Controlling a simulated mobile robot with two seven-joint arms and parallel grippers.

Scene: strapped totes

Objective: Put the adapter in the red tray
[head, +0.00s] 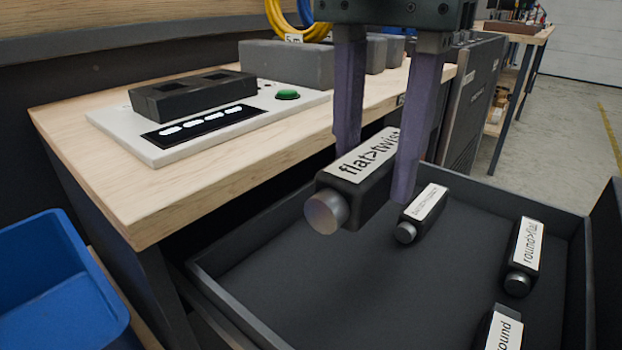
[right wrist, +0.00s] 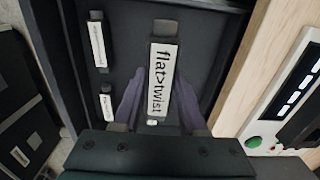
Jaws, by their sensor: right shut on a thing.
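My right gripper (head: 378,168) is shut on a black adapter (head: 368,190) with a white label reading "flat>twist" and a round metal end. It holds the adapter above the open dark drawer, between its two purple fingers. In the right wrist view the same adapter (right wrist: 163,75) lies between the fingertips. No red tray shows. My left gripper is not in view.
The open drawer (head: 260,310) sits under a wooden bench top (head: 100,110). On the bench stand a white panel (head: 150,148) with a black block and green button, and grey blocks (head: 290,65). A blue bin (head: 60,290) is at the lower left.

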